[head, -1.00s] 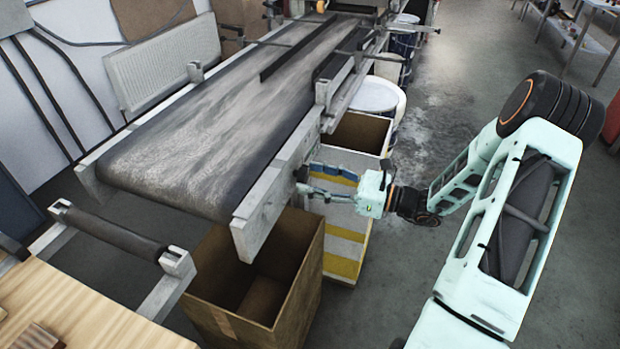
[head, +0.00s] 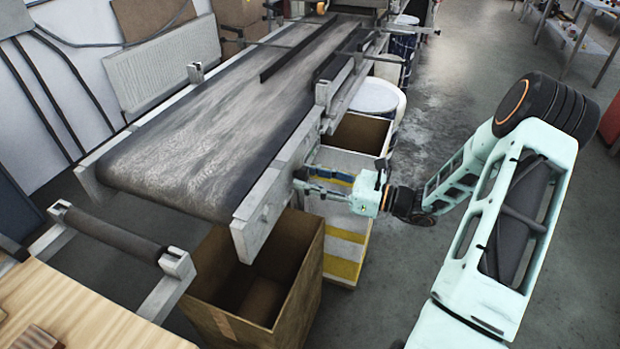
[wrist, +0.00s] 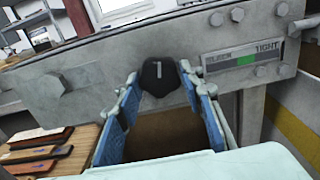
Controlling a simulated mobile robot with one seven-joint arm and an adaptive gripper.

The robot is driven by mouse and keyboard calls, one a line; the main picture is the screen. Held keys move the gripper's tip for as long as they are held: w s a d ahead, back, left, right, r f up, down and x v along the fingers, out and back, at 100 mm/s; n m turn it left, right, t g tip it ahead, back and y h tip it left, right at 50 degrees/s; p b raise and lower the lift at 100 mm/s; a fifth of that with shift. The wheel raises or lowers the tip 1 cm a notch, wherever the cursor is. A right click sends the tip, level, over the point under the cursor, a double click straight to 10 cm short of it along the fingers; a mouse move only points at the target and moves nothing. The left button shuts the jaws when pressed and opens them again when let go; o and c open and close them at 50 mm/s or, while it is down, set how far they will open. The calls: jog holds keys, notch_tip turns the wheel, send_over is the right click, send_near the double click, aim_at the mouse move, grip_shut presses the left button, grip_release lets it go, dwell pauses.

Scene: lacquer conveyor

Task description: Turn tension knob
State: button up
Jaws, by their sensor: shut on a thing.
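The tension knob (wrist: 160,76) is black with a pale line mark and sits on the conveyor's grey side plate (wrist: 90,82) in the wrist view. My gripper (wrist: 160,80) is shut on the knob, with its blue-padded fingers on either side of it. To the right of the knob is a label (wrist: 243,57) reading TIGHT at its right end, with a green patch in its middle; the text at its left is too small to read. In the head view my gripper (head: 302,180) reaches the side of the conveyor (head: 215,120) from the right. The knob itself is hidden there.
An open cardboard box (head: 215,318) stands below the conveyor's near end. A white and yellow bin (head: 345,250) is below my gripper. White buckets (head: 378,97) stand farther back. A wooden table (head: 70,310) is at lower left.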

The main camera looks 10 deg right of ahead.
jog(key=shift+n, duration=0.3)
jog(key=n+b, duration=0.2)
jog(key=n, duration=0.1)
jog(key=shift+f+n, duration=0.1)
jog(key=shift+n, duration=0.3)
jog(key=n+b, duration=0.2)
jog(key=n, duration=0.2)
jog(key=shift+w+d+n, duration=0.1)
jog(key=shift+n, duration=0.2)
jog(key=n+b, duration=0.4)
jog(key=n, duration=0.1)
jog(key=shift+n+b, duration=1.05)
jog(key=shift+n, duration=0.15)
jog(key=shift+r, duration=0.2)
jog(key=o, duration=1.2)
jog(key=shift+c, duration=0.2)
